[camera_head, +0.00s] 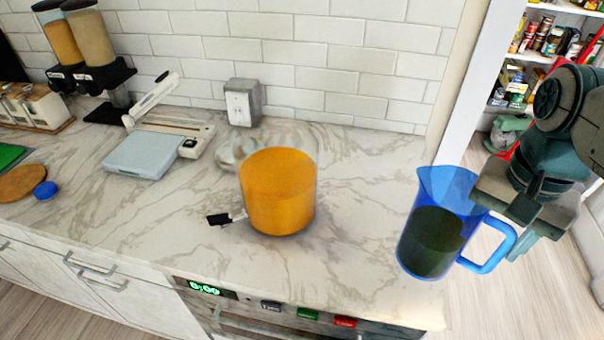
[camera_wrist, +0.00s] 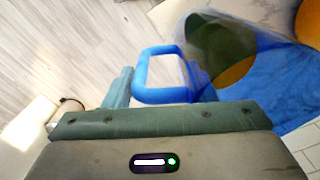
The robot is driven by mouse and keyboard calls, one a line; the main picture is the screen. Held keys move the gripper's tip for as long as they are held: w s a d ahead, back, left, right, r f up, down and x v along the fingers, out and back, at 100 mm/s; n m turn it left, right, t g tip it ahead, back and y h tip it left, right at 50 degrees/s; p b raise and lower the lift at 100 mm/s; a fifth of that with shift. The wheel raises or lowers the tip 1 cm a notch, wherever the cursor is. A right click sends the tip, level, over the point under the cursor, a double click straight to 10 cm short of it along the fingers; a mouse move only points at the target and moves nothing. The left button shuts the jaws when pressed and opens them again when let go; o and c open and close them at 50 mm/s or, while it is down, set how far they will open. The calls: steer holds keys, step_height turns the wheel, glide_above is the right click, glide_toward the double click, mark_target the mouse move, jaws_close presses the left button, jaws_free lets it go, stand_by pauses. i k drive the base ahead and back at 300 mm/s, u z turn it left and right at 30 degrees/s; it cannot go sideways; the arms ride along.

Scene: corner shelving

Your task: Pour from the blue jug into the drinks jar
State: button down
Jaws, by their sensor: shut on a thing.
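The blue jug (camera_head: 436,228) is see-through and holds a dark liquid. It is held up near the right end of the counter, tilted slightly, with its spout toward the left. My gripper (camera_head: 519,225) is shut on the jug's handle, on its right side; in the wrist view the handle (camera_wrist: 140,75) shows between the fingers. The drinks jar (camera_head: 277,190) is a clear jar of orange liquid with a dark-handled tap low at its left front. It stands on the counter left of the jug, clearly apart from it. The orange liquid partly shows in the wrist view (camera_wrist: 308,25).
The marble counter (camera_head: 350,255) is clear between jar and jug. A clear lid-like thing (camera_head: 236,152) lies behind the jar. A grey scale (camera_head: 142,153), cereal dispensers (camera_head: 92,40) and a blue cap (camera_head: 46,189) are at the left. An oven front (camera_head: 290,312) is below.

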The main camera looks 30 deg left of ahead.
mark_target(276, 148)
steer(key=k, duration=1)
